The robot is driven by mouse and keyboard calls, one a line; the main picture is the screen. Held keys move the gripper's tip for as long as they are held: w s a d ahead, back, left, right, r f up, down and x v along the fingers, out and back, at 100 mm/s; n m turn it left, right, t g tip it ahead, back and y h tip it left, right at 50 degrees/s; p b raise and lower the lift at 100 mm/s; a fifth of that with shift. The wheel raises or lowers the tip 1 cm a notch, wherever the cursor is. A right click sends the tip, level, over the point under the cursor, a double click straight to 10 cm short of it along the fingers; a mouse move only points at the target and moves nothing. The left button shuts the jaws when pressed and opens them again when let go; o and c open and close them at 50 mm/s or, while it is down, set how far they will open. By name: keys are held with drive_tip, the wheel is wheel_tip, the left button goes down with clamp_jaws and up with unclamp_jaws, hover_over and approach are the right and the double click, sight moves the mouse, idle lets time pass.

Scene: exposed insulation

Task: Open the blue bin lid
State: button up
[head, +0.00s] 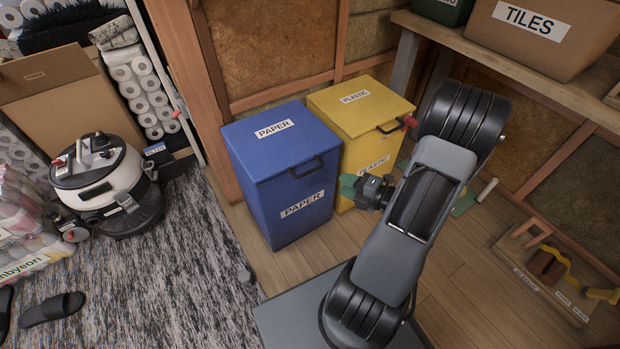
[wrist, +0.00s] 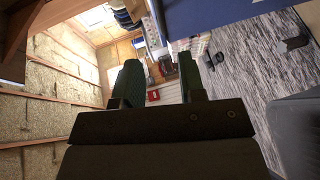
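The blue bin (head: 283,205) stands on the wood floor with PAPER labels on its lid and front. Its blue lid (head: 262,150) is down, with a black handle (head: 306,168) at the lid's front edge. My gripper (head: 350,187) is in front of the bins, right of the blue bin's handle, and touches nothing that I can see. In the wrist view its two dark green fingers (wrist: 160,82) stand apart with nothing between them. A blue surface, likely the blue bin (wrist: 215,14), shows at the top of the wrist view.
A yellow PLASTIC bin (head: 365,150) stands close against the blue bin's right side. A vacuum cleaner (head: 105,190) stands at the left on a grey rug (head: 175,270). A wooden tool tray (head: 545,275) lies at the right. Floor is clear before the blue bin.

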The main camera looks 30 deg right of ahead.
sight(310, 171)
drive_tip(key=b+x, duration=0.4)
drive_tip(key=x, duration=0.9)
drive_tip(key=shift+w+f+b, duration=0.1)
drive_tip(key=shift+b, duration=0.25)
clamp_jaws()
